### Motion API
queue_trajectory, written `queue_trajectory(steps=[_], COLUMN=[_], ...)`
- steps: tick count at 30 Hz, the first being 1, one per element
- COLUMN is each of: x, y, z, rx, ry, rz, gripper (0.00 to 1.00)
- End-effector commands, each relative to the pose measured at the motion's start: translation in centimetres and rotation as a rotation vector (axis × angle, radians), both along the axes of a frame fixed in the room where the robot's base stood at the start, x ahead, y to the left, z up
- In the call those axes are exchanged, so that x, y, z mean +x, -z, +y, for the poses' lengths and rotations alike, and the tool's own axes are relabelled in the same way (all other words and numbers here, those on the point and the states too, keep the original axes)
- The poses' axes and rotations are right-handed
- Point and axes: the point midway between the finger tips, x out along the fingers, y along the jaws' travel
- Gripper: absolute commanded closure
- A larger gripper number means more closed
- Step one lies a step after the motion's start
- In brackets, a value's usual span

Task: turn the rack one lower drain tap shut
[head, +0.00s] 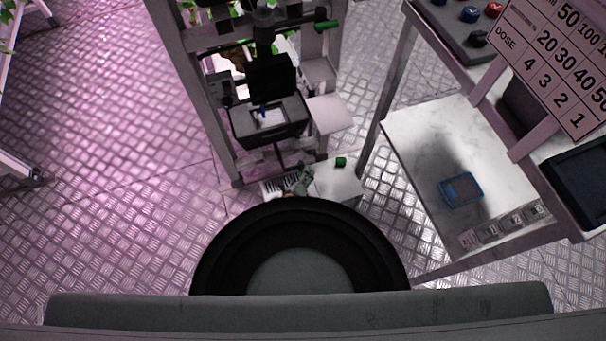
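The rack (190,80) stands upright at the top centre, with grey posts and white and dark boxes on it. A small green part (341,161) sits low, by a white box (338,182) at the rack's foot. A longer green handle (327,26) sits higher up at the rack's right side. The frame does not show clearly which of them is the lower drain tap or how it is turned.
A white-topped table (420,130) stands at right, with a blue-rimmed tray (461,190) on its lower surface. A dose chart (560,65) and a dark screen (580,185) are beside it. Small grey items (299,184) lie near the rack's foot. The metal floor (110,180) at left is open.

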Motion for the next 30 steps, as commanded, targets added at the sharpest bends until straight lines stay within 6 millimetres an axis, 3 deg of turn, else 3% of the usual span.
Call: queue_trajectory(steps=[6,19,30], x=[2.7,3.5,3.4], y=[1.9,2.2,2.2], z=[-0.8,-1.0,-1.0], rx=[-0.001,0.0,0.0], ry=[-0.001,0.002,0.002], rz=[-0.001,0.0,0.0], gripper=[0.33,0.33,0.58])
